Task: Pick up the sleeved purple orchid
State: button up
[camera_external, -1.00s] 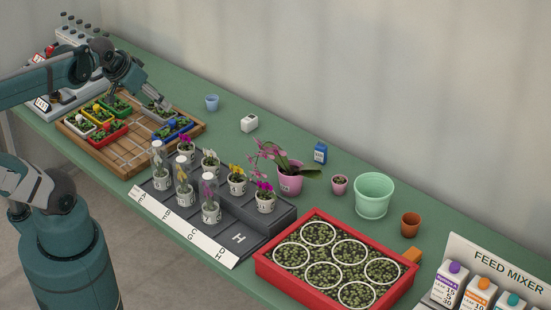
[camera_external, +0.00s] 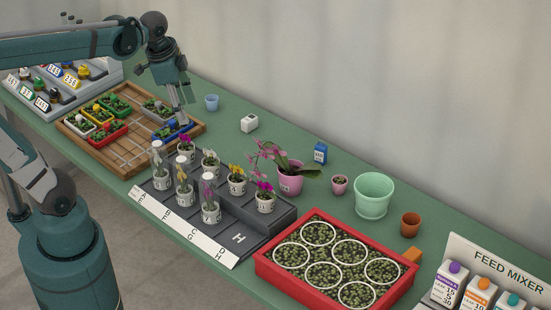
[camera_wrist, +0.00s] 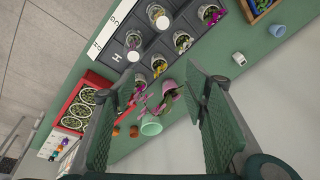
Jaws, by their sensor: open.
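The sleeved purple orchid (camera_external: 210,201) stands upright in a clear sleeve and a white pot, at the front right of the grey stepped rack (camera_external: 247,214), beside the slot marked H. In the wrist view a sleeved pot (camera_wrist: 133,42) beside the H appears to be the same plant; its flower is hard to make out. My gripper (camera_external: 184,116) is open and empty, above the right end of the wooden seedling board, behind and left of the rack and apart from the orchid. Its two spread pads frame the wrist view (camera_wrist: 160,78).
Sleeved yellow (camera_external: 184,188) and white-looking (camera_external: 159,172) orchids stand left of it. Unsleeved orchids, including a magenta one (camera_external: 265,198), fill the back row. A pink-potted orchid (camera_external: 290,181) stands behind; a red tray (camera_external: 296,288) lies right. The wooden board (camera_external: 133,163) is left.

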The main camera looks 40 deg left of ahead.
jog(key=d+m+g, duration=0.2)
jog(key=d+m, duration=0.2)
jog(key=d, duration=0.1)
jog(key=m+g, duration=0.1)
jog(key=m, duration=0.2)
send_over(210, 205)
jog(key=w+a, duration=0.2)
jog(key=shift+y, duration=0.3)
jog(key=f, duration=2.6)
jog(key=shift+a, duration=0.2)
jog(key=shift+f+b, duration=0.3)
jog(key=shift+f, duration=1)
jog(key=shift+f+b, duration=0.6)
jog(key=shift+f, duration=2)
